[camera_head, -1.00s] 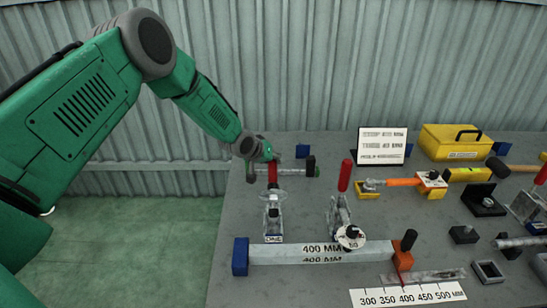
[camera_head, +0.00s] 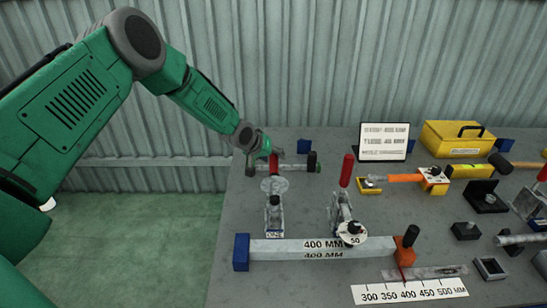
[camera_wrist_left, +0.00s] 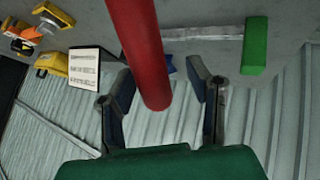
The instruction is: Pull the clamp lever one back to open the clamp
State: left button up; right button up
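Clamp one (camera_head: 275,215) stands at the left of the workbench, with a label reading ONE at its base. Its red lever (camera_head: 274,166) rises from a pale disc and is partly hidden by my left gripper (camera_head: 262,162). In the left wrist view the red lever (camera_wrist_left: 138,45) runs between the two fingers of the left gripper (camera_wrist_left: 160,84), with a gap on each side. The fingers are open around the lever, not closed on it. My right gripper is not in view.
A second clamp (camera_head: 343,210) with a red lever stands to the right. A 400 MM bar (camera_head: 300,248) lies in front, between blue and orange blocks. A sign (camera_head: 384,142), a yellow box (camera_head: 458,138) and other tools occupy the workbench (camera_head: 222,285) further right.

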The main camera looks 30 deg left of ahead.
pick_arm(q)
jog(key=v, duration=1.1)
jog(key=shift+s+a+r, duration=0.2)
jog(key=shift+s, duration=0.1)
jog(key=shift+s+d+f, duration=0.1)
